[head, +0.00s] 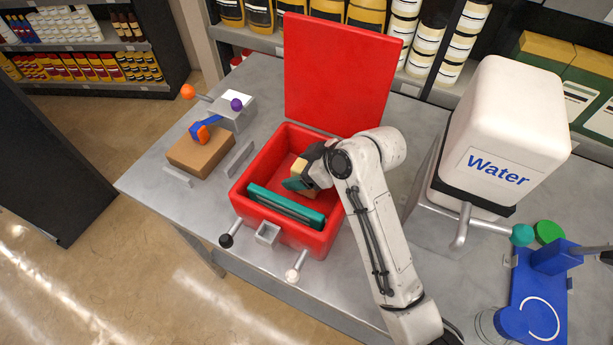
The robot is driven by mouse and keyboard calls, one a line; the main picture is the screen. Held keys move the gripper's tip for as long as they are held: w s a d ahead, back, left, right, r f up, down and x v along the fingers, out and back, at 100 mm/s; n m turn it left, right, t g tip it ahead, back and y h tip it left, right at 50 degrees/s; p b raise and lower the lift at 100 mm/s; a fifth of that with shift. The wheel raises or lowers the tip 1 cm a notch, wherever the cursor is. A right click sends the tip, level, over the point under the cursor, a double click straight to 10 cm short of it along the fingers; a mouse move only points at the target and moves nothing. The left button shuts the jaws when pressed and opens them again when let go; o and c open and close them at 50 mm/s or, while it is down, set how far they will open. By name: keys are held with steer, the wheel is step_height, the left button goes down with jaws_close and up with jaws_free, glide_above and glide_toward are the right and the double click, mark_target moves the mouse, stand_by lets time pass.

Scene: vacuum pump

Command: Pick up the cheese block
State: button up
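The fingers and wrist hide part of the block. I cannot tell whether the fingers touch it, or whether it rests on the box floor or is lifted.
The red lid (335,75) stands open behind the box. A teal-edged panel (285,208) lies along the box's front. A cardboard-brown block (200,152) with a small mechanism is left. A white water tank (510,125) and blue stand (540,295) are right. Shelves stand behind.

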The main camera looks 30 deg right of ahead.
steer(key=c, duration=1.2)
steer(key=shift+r, duration=0.25)
